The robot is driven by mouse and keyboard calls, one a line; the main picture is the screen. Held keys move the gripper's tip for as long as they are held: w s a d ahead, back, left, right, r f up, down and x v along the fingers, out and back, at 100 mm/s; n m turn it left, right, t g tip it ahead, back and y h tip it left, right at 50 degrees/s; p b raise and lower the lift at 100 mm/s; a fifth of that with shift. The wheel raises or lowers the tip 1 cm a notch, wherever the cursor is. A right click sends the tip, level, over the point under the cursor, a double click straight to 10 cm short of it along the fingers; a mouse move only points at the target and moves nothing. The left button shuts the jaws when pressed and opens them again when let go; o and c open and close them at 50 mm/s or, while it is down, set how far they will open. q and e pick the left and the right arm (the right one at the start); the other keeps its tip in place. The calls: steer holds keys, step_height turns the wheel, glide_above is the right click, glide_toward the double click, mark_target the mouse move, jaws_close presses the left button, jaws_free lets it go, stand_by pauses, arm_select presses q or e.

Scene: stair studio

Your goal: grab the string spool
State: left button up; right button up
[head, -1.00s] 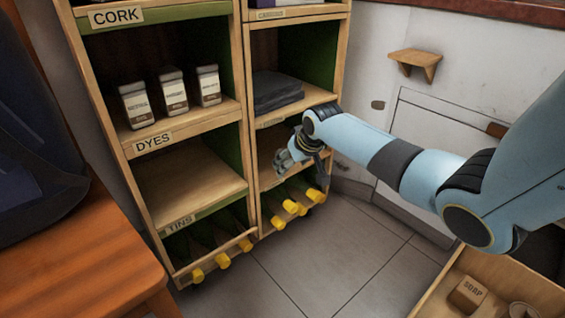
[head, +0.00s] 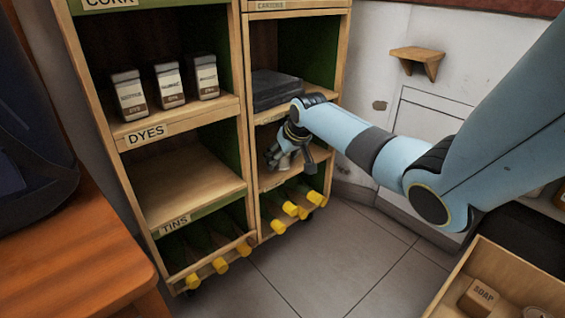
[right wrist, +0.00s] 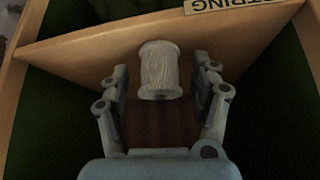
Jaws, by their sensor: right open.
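The string spool (right wrist: 159,70) is a pale, thread-wound cylinder. In the right wrist view it stands on a wooden shelf between the tips of my right gripper (right wrist: 161,85). The fingers are open, one on each side, with a visible gap to the spool. In the head view my right gripper (head: 291,158) reaches into a lower compartment of the right shelf column; the spool is hidden there. My left gripper is not in view.
Dark folded items (head: 276,89) lie in the compartment above. Dye containers (head: 169,82) stand to the left. A crate with soap (head: 478,295) is at lower right.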

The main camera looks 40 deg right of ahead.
steer(key=c, duration=1.3)
